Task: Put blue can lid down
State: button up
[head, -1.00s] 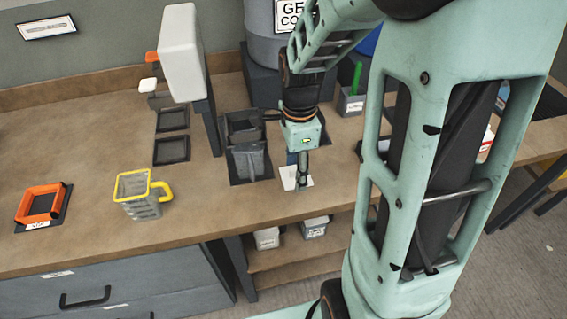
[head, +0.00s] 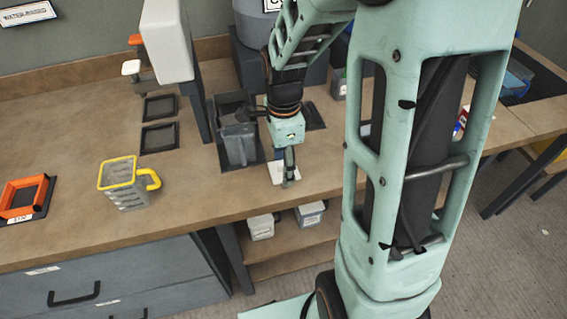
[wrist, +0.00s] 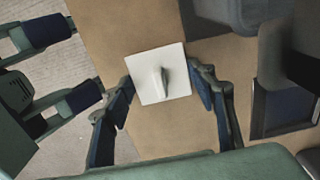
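The lid (head: 276,173) is a pale, nearly white square plate. It appears to lie flat on the bench near the front edge. In the wrist view the lid (wrist: 147,84) has a small upright white handle in its middle. My gripper (head: 290,178) points down over the lid, and one finger covers part of it in the head view. In the wrist view my gripper (wrist: 162,84) is open, with one dark blue finger on each side of the lid and clear of the handle. No blue can is clearly visible.
A grey container (head: 238,145) stands just left of my gripper. A grey jug with a yellow rim (head: 125,185) and an orange square frame (head: 22,199) are further left. A white box on a post (head: 166,40) rises behind.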

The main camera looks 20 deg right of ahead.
jog(key=o, duration=0.3)
jog(key=shift+r, duration=0.1)
notch_tip(320, 180, up, 12)
jog(key=shift+r+p, duration=0.1)
jog(key=shift+p, duration=0.55)
